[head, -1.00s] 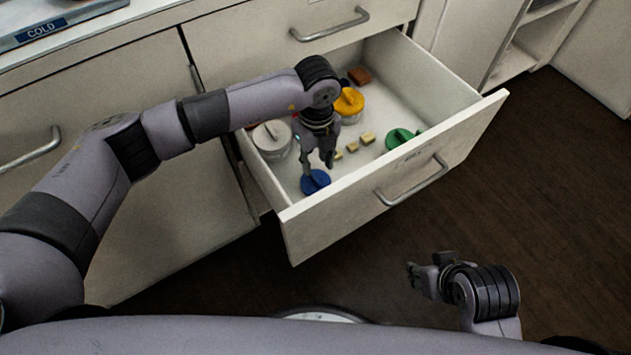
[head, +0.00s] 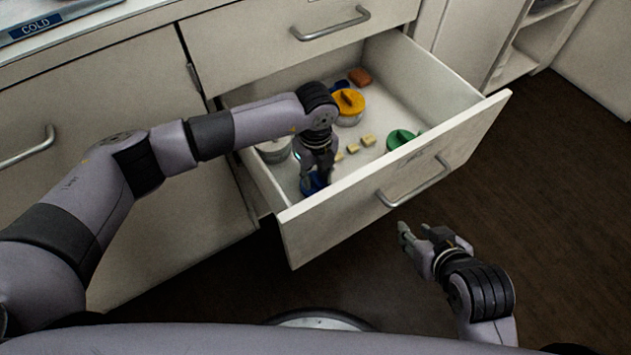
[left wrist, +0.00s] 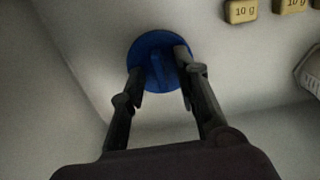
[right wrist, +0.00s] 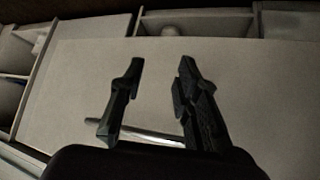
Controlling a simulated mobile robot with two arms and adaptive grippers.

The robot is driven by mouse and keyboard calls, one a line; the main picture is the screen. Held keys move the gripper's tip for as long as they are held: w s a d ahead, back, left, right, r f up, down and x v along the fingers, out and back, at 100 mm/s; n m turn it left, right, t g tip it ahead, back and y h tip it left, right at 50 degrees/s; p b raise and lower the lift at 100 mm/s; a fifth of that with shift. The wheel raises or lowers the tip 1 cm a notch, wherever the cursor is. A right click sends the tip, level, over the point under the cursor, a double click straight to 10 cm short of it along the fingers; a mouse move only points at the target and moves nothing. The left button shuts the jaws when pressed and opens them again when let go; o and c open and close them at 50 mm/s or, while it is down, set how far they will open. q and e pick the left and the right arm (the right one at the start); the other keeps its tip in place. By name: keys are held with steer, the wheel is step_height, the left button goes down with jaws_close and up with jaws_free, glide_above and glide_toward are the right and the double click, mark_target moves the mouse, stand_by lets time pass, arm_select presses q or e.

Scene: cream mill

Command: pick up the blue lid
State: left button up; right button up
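The blue lid (head: 312,184) lies in the front left corner of the open drawer (head: 437,167), mostly hidden in the head view by my left gripper (head: 315,181). In the left wrist view the blue lid (left wrist: 158,60) shows a raised bar handle between the two fingertips of my left gripper (left wrist: 160,75). The fingers are apart on either side of the handle, with a gap still visible. My right gripper (head: 416,238) is empty and open in front of the drawer; its fingers also show apart in the right wrist view (right wrist: 160,80).
The drawer also holds a yellow-lidded pot (head: 349,106), a green lid (head: 399,139), a pale-lidded pot (head: 274,150), a brown block (head: 360,77) and several small yellowish weights (head: 368,140). The drawer's front wall and left wall stand close to my left gripper.

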arm_select(q)
jaws_close()
steer(key=shift+r, duration=0.1)
